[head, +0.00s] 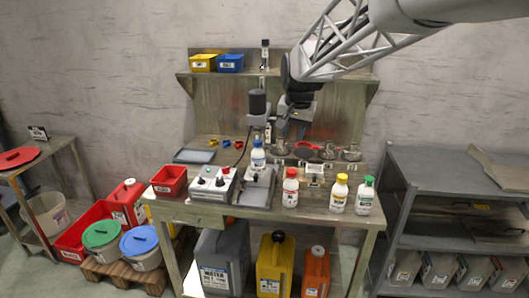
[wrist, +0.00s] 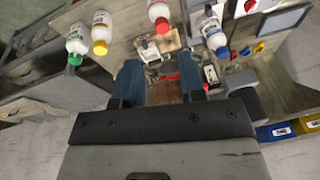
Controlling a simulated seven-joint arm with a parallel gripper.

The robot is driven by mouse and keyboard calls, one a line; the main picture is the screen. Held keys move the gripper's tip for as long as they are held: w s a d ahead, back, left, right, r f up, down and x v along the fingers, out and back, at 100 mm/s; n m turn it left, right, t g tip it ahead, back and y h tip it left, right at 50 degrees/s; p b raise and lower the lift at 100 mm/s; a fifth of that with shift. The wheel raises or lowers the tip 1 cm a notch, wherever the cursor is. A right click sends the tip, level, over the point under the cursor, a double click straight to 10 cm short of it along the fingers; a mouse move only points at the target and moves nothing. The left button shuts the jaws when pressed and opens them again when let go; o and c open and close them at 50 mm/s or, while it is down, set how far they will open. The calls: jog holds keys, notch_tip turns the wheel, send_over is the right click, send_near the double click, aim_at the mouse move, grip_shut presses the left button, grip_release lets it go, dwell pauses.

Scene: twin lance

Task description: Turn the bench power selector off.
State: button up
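A pale control box (head: 212,183) with a red light, a green light and dark knobs sits on the left front of the bench (head: 245,213). The bench power selector appears to be among these controls, but its setting is too small to read. In the wrist view, part of what looks like this box (wrist: 250,8) shows at the top edge, cut off. My gripper (head: 291,128) is above the back middle of the bench, apart from the box and to its right. In the wrist view its two blue fingers (wrist: 160,78) are spread with a gap between them.
A blue-capped bottle (head: 258,158) stands on a grey device right of the box, beside a dark-headed stand (head: 258,103). Bottles with red (head: 290,188), yellow (head: 339,193) and green (head: 365,195) caps line the front right. A red bin (head: 169,181) is left of the box.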

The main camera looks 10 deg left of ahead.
jog(key=w+a+f, duration=0.3)
jog(key=w+a, duration=0.5)
jog(key=a, duration=0.1)
jog(key=m+g, duration=0.2)
jog(key=m, duration=0.2)
send_over(226, 169)
jog(key=shift+h, duration=0.4)
jog(key=f, duration=1.6)
jog(key=shift+w+a+f, duration=0.1)
jog(key=shift+w, duration=0.1)
jog(key=shift+w+f+g, duration=0.2)
jog(key=shift+f+g, duration=0.1)
jog(key=shift+f, duration=0.3)
jog(key=shift+f, duration=0.15)
jog(key=shift+f, duration=3.75)
grip_shut()
